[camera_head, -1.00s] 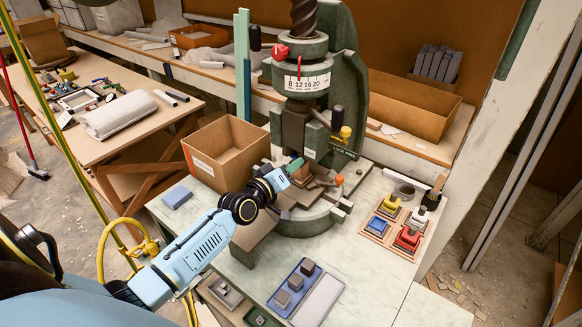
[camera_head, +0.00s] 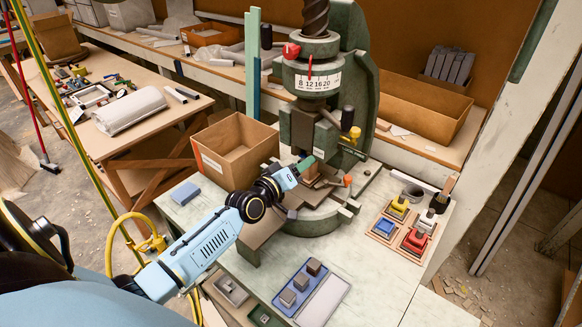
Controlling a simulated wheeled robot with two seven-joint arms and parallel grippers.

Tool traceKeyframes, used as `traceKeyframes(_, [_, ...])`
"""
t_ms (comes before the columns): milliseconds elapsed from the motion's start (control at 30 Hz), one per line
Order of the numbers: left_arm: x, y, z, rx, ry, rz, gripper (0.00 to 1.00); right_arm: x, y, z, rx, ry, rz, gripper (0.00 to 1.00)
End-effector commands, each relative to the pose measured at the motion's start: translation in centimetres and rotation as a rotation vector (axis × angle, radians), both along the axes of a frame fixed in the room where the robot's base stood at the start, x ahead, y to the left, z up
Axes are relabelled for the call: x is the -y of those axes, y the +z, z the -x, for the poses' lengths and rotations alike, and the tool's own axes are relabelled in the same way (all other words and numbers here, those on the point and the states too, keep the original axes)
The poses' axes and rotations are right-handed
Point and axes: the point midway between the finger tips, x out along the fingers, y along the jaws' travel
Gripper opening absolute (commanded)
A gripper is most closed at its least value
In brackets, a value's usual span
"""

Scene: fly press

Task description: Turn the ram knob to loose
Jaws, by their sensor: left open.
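The green fly press stands on the pale bench, with its screw (camera_head: 315,18) at the top and a white numbered scale (camera_head: 318,83) on its collar. A red knob (camera_head: 291,50) sits at the collar's left. A yellow knob (camera_head: 354,132) and a black knob (camera_head: 347,117) are right of the dark ram (camera_head: 300,128). An orange knob (camera_head: 347,180) is low on the right. I cannot tell which knob is the ram knob. My left gripper (camera_head: 304,167) is open, low at the front of the press below the ram; its fingertips are small and partly unclear. My right gripper is out of view.
A cardboard box (camera_head: 236,142) stands close behind my left arm. A blue tray with grey blocks (camera_head: 296,288) lies at the bench front. Coloured blocks in a holder (camera_head: 403,226) are on the right. A blue block (camera_head: 186,193) lies at the left.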

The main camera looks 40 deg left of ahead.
Motion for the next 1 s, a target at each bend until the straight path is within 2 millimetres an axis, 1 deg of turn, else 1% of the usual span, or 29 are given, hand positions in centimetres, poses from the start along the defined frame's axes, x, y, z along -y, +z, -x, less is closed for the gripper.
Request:
traceKeyframes(167, [-0.1, 0.0, 2.0, -0.002, -0.001, 0.0, 0.48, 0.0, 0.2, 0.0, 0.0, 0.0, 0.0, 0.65])
traceKeyframes(400, [-0.5, 0.3, 6.9, -0.003, -0.001, -0.001, 0.48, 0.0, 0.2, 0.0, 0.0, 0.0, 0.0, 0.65])
traceKeyframes(600, [-0.8, 0.7, 10.5, -0.003, 0.0, -0.001, 0.48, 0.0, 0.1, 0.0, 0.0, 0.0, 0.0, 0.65])
traceKeyframes(700, [-0.9, 0.7, 11.8, -0.003, 0.0, 0.0, 0.48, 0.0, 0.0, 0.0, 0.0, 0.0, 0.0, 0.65])
traceKeyframes(800, [-1.0, 0.9, 12.6, -0.001, 0.001, -0.001, 0.48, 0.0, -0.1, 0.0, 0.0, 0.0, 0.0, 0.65])
traceKeyframes(1000, [-1.1, 1.0, 13.1, 0.001, 0.001, 0.0, 0.48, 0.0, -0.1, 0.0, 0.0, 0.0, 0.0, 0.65])
